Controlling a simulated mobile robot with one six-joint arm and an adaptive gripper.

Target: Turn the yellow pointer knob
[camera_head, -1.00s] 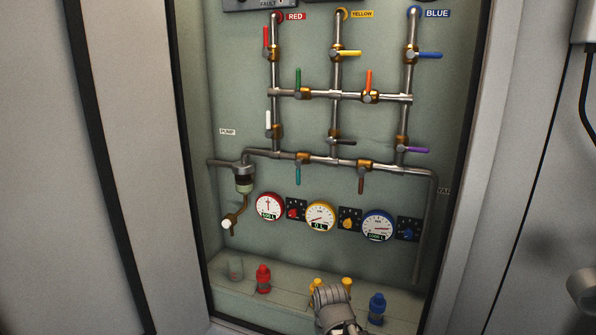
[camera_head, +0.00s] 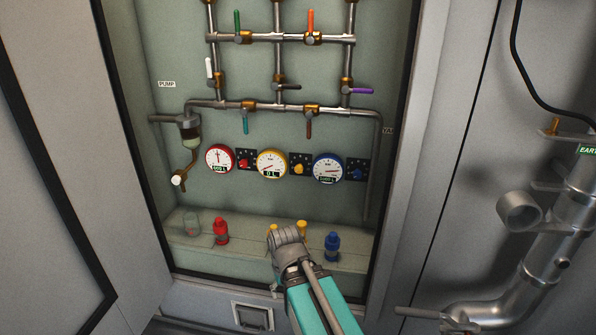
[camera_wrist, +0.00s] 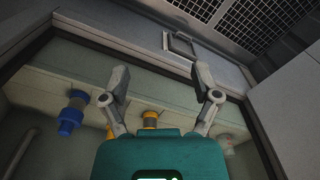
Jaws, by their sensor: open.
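The yellow pointer knob (camera_head: 298,169) sits on a small black dial plate on the cabinet's back wall, between the yellow gauge (camera_head: 271,164) and the blue gauge (camera_head: 327,168). In the head view my gripper (camera_head: 274,230) is below the gauges, in front of the ledge, and well apart from the knob. In the wrist view my gripper (camera_wrist: 163,90) has its two fingers spread wide, with nothing held. A yellow fitting (camera_wrist: 149,120) on the ledge shows between and beyond the fingers. The knob is not visible in the wrist view.
On the ledge stand a red bottle-like fitting (camera_head: 221,231), a blue one (camera_head: 332,246) and a clear cup (camera_head: 192,226). Pipes with coloured valve levers, such as a purple one (camera_head: 361,91), run above the gauges. Cabinet side walls bound the opening. A large pipe (camera_head: 540,260) stands outside right.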

